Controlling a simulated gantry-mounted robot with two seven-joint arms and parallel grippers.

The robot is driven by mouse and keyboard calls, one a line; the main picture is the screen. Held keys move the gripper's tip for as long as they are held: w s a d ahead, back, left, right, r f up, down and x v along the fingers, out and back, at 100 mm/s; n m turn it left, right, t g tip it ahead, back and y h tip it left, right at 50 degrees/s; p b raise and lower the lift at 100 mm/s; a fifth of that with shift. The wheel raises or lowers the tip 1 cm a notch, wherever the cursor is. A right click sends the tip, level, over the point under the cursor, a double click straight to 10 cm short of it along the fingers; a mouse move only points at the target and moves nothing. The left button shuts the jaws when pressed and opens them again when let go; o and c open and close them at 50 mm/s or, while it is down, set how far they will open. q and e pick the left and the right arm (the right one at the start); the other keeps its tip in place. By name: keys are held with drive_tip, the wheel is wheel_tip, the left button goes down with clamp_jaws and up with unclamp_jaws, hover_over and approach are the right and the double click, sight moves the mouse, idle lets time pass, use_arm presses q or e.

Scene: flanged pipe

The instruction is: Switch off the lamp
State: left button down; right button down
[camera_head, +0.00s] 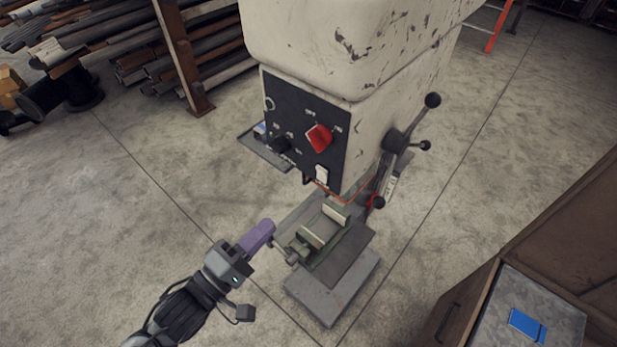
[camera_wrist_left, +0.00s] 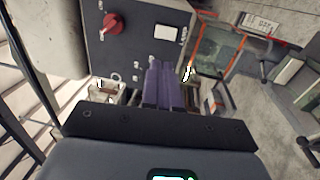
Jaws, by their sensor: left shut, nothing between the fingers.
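The drill press head (camera_head: 350,45) carries a dark control panel (camera_head: 285,105). On the panel are a red rotary knob (camera_head: 319,138), a black knob (camera_head: 280,145) and a small white switch (camera_head: 321,174) near the lower right corner. The red knob (camera_wrist_left: 113,23) and the white switch (camera_wrist_left: 165,32) also show in the left wrist view. My left gripper (camera_head: 268,226) has purple fingers, shut and empty, below and left of the panel and apart from it. The fingers (camera_wrist_left: 168,66) point toward the panel in the wrist view. I cannot make out the lamp itself. My right gripper is out of view.
A vise (camera_head: 325,232) sits on the press table just right of my left gripper. A small tray (camera_head: 262,152) juts out left of the panel. Feed handles (camera_head: 397,142) stick out on the right. A cabinet (camera_head: 560,225) stands at lower right. Open floor lies left.

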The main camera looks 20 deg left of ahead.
use_arm(q)
drive_tip(key=shift+w, duration=0.2)
drive_tip(key=p, duration=0.2)
approach(319, 172)
drive_tip(key=x, duration=0.5)
drive_tip(key=shift+w+d, duration=0.1)
drive_tip(key=shift+x, duration=0.75)
drive_tip(key=shift+p, duration=0.35)
drive_tip(key=shift+w+r+p, duration=0.25)
drive_tip(key=shift+p, duration=0.25)
drive_tip(key=shift+s+f, duration=0.1)
drive_tip(key=shift+f, duration=0.15)
drive_tip(key=shift+r, duration=0.1)
